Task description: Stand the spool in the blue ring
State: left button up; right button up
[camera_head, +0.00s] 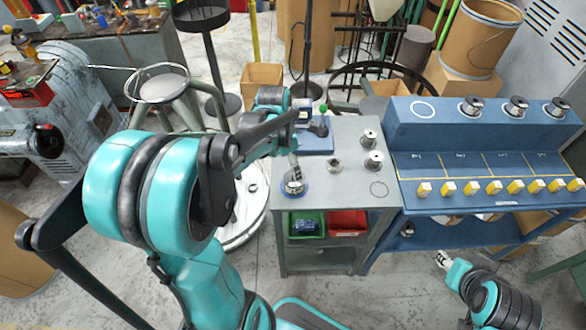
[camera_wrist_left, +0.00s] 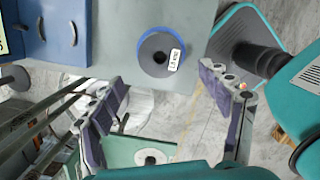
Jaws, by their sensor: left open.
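A grey spool (camera_head: 294,187) stands at the left front corner of the grey table (camera_head: 345,197). Its base lies within the blue ring (camera_head: 284,192). My right gripper (camera_head: 443,260) is low at the right, too small to judge.
A blue fixture (camera_head: 309,137) stands behind. Green (camera_head: 305,224) and red (camera_head: 347,221) bins sit below. A blue rack (camera_head: 440,128) at right carries several spools.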

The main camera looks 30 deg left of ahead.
pick_arm(q)
jog(key=s+d+r+m+t, duration=0.3)
jog(key=s+d+r+m, duration=0.1)
jog(key=m, duration=1)
jog(key=s+d+r+m+t+y, duration=0.1)
jog(key=s+d+r+m, duration=0.3)
jog(key=m, duration=1)
jog(key=s+d+t, duration=0.1)
jog(key=s+d, duration=0.1)
jog(key=d, duration=0.1)
jog(key=shift+d+m+t+p, duration=0.2)
jog(key=shift+m+t+p, duration=0.1)
jog(key=shift+m+t, duration=0.1)
jog(key=shift+f, duration=0.1)
notch_tip(320, 180, down, 3)
jog(key=b, duration=0.3)
jog(key=shift+f, duration=0.15)
